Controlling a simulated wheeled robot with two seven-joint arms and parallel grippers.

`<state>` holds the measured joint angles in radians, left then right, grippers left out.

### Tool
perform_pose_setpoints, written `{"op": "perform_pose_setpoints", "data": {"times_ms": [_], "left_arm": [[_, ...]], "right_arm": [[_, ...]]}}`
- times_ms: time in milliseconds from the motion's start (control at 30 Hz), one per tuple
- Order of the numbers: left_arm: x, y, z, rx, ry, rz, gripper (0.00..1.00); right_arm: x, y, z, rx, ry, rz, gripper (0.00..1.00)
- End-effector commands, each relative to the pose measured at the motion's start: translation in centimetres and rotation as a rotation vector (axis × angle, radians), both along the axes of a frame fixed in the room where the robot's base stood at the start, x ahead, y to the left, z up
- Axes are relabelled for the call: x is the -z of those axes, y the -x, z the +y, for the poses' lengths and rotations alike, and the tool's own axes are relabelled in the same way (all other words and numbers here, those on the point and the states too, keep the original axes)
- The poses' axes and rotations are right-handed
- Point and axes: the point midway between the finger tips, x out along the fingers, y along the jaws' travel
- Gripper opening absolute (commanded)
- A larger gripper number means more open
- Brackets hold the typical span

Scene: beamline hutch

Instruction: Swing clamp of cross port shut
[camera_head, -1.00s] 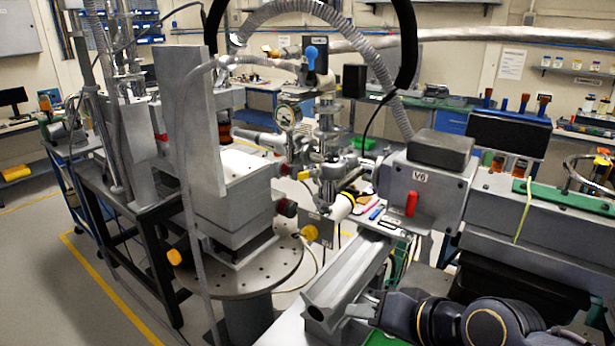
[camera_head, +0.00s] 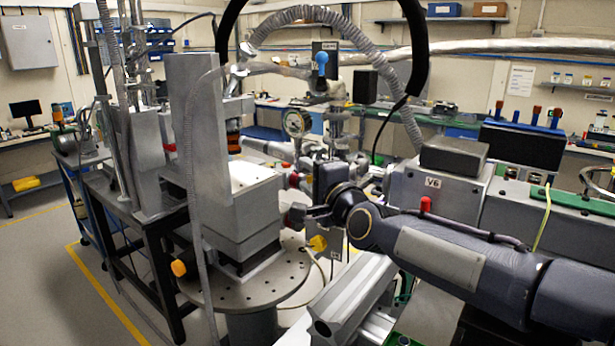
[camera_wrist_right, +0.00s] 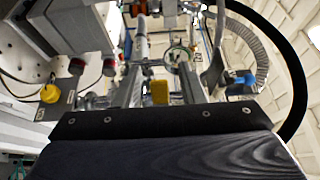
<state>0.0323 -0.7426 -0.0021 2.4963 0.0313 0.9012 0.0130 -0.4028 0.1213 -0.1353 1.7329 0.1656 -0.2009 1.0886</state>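The cross port assembly, with its round gauge (camera_head: 297,122) and metal fittings, stands in the middle of the head view. My right arm comes in from the right and its gripper (camera_head: 292,216) is just in front of the lower fittings, hiding part of them. In the right wrist view, the gripper (camera_wrist_right: 158,88) has its two fingers apart, with a yellow part (camera_wrist_right: 158,92) showing between them and the gauge (camera_wrist_right: 178,57) beyond. I cannot make out the clamp or whether it is open. My left gripper is not in view.
A grey block stage (camera_head: 240,205) on a round perforated plate (camera_head: 275,285) stands left of the gripper. The box marked V6 (camera_head: 437,190) stands to the right, close behind my arm. A grey rail (camera_head: 350,305) lies below. A ribbed hose (camera_head: 385,85) arches above.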

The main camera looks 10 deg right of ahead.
Motion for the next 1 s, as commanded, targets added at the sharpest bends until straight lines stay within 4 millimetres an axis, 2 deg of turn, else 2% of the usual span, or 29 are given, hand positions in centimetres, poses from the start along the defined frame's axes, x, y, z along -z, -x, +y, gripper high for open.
{"op": "perform_pose_setpoints", "data": {"times_ms": [100, 367, 633, 1000], "left_arm": [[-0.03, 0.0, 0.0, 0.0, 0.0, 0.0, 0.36], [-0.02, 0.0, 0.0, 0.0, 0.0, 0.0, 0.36], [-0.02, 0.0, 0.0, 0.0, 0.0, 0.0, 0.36], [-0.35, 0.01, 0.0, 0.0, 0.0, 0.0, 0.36]], "right_arm": [[0.03, -0.62, 0.18, -0.001, 0.0, 0.001, 0.36], [0.02, -0.68, 0.19, -0.001, 0.0, 0.0, 0.35], [0.03, -0.66, 0.19, -0.001, 0.001, 0.001, 0.0], [-0.03, -0.72, 0.57, -0.002, 0.003, 0.002, 0.0]]}}
